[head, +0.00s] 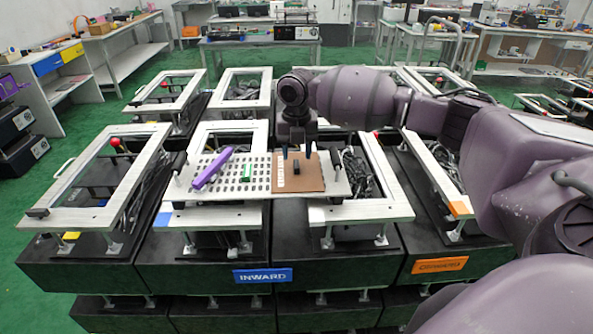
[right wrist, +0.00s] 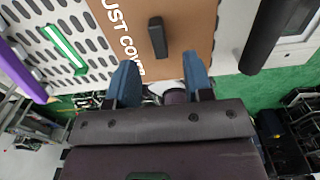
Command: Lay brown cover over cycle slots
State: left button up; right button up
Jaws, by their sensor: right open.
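The brown cover (head: 312,176) lies flat on the right part of the white slotted plate (head: 262,178), with a black handle (head: 296,166) at its middle. The cover also shows in the right wrist view (right wrist: 185,30), with white lettering along its left edge and its handle (right wrist: 158,38) upright. My right gripper (head: 297,152) is at the handle's far side, fingers pointing down, above the cover. In the right wrist view its two blue fingers (right wrist: 160,80) are apart with nothing between them, and the handle lies beyond their tips. My left gripper is not in view.
A purple bar (head: 212,168) and a small green piece (head: 247,172) lie on the slotted plate left of the cover. White frames on black bases surround it, with red-knobbed levers (head: 115,142). A blue INWARD sign (head: 262,275) is on the front.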

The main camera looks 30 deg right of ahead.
aim_at(296, 163)
jog(key=f, duration=0.4)
jog(key=shift+w+d+f, duration=0.15)
jog(key=shift+w, duration=0.15)
jog(key=shift+c, duration=0.5)
grip_shut()
